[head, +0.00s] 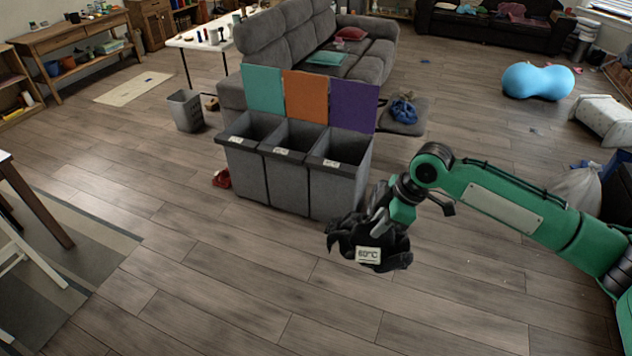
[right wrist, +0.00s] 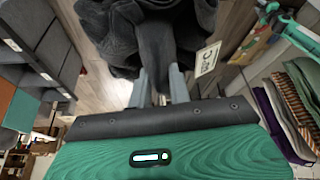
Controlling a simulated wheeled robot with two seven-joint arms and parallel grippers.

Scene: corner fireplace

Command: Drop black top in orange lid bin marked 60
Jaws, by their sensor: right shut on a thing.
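My right gripper (head: 381,214) is shut on a black top (head: 346,238), which hangs bunched below it with a white tag reading about 60°C. In the right wrist view, the fingers (right wrist: 160,88) pinch a narrow fold of the black top (right wrist: 112,38). The sorter has three grey bins side by side with open lids: teal (head: 263,90), orange (head: 306,97) and purple (head: 354,106). The orange lid bin (head: 291,178) is in the middle. The held top is in front of the right bin's lower corner, outside the bins. The bins' front labels are too small to read. My left gripper is out of view.
A grey sofa (head: 290,45) stands behind the bins. A small grey basket (head: 186,110) is to their left, and a red item (head: 221,178) lies by their left side. The floor in front is clear.

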